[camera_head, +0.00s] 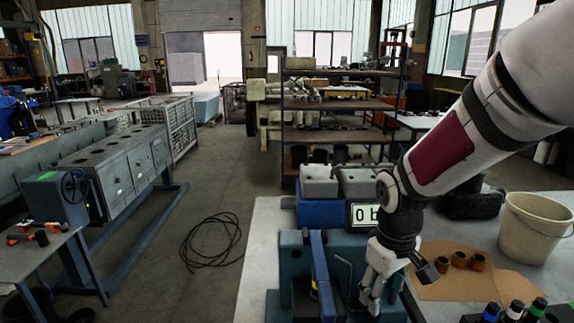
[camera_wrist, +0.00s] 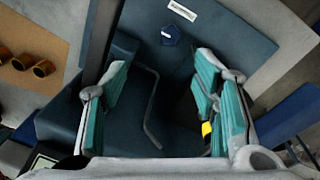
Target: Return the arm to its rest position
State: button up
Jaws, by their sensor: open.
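My gripper (camera_head: 372,290) hangs from my raised arm at the front right in the head view, pointing down over a dark teal fixture (camera_head: 290,262) on the light bench (camera_head: 262,222). In the wrist view the two teal-padded fingers of my gripper (camera_wrist: 160,85) stand wide apart with nothing between the pads. Below them lie the teal fixture (camera_wrist: 235,45), a bent grey rod (camera_wrist: 152,105) and a small yellow part (camera_wrist: 206,130) beside the right finger. I cannot tell how far the fingertips are above the fixture.
A display (camera_head: 362,215) and grey blocks on a blue box (camera_head: 320,212) stand behind the gripper. Brass bushings (camera_head: 459,260) lie on cardboard (camera_head: 440,286) to the right, near a white bucket (camera_head: 536,226). Capped bottles (camera_head: 514,311) stand in front. Open floor with a coiled cable (camera_head: 210,240) is left.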

jog(key=s+r+m+t, duration=0.4)
jog(key=s+r+m, duration=0.1)
jog(key=s+r, duration=1.1)
jog(key=shift+s+a+y, duration=0.3)
jog(key=shift+a+y, duration=0.1)
jog(key=shift+a, duration=0.05)
